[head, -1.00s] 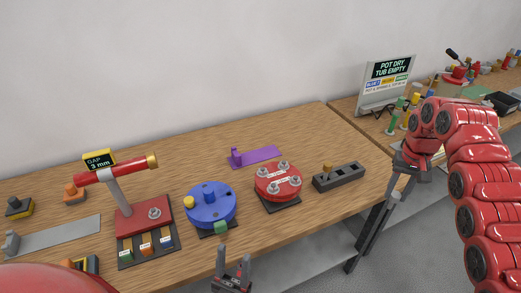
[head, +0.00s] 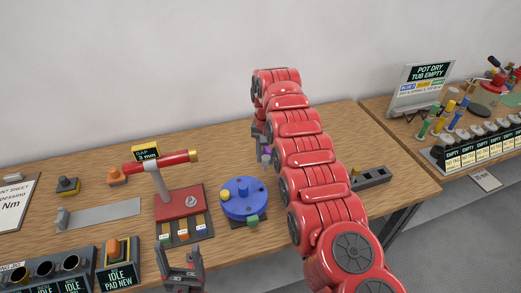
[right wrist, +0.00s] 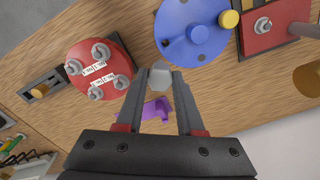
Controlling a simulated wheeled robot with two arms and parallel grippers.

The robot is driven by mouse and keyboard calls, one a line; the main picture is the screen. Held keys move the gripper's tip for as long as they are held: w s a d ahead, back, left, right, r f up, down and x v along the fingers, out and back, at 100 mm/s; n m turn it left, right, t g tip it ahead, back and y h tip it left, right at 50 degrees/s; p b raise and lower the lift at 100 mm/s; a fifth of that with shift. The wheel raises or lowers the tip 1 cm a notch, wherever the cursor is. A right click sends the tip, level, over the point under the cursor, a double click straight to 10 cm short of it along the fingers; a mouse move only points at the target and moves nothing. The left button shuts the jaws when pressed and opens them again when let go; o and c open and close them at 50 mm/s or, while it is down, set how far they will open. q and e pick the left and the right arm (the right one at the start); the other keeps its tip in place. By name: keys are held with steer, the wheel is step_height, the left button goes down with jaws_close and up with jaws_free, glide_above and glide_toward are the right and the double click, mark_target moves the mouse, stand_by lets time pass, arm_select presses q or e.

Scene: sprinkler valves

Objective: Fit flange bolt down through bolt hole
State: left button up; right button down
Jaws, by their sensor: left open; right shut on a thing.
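My right gripper (right wrist: 159,82) is shut on a grey hex-headed bolt (right wrist: 159,76), held at its fingertips above the table in the right wrist view. In the head view my right gripper (head: 264,150) is partly hidden by my red arm. The blue disc (right wrist: 193,32) has a blue knob, a yellow knob and a dark hole near its left rim; it also shows in the head view (head: 245,203). The bolt is apart from the disc. A red disc (right wrist: 100,70) with several bolts lies left of the bolt. My left gripper (head: 178,246) is open and empty.
A purple bracket (right wrist: 157,109) lies under my right fingers. A grey rail block (head: 370,177) stands right of my arm. A red gauge stand (head: 180,203) is left of the blue disc. My arm hides the red disc in the head view.

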steer(key=shift+s+a+f, duration=0.15)
steer(key=shift+s+a, duration=0.25)
steer(key=shift+a, duration=0.3)
step_height(320, 180, down, 7)
steer(key=b, duration=0.7)
steer(key=shift+s+b, duration=0.1)
steer(key=shift+b, duration=0.85)
stand_by(1.5)
steer(key=shift+f, duration=0.2)
steer(key=shift+f+b, duration=0.3)
steer(key=shift+b, duration=0.05)
steer(key=shift+f+b, duration=1.1)
steer(key=shift+f, duration=0.85)
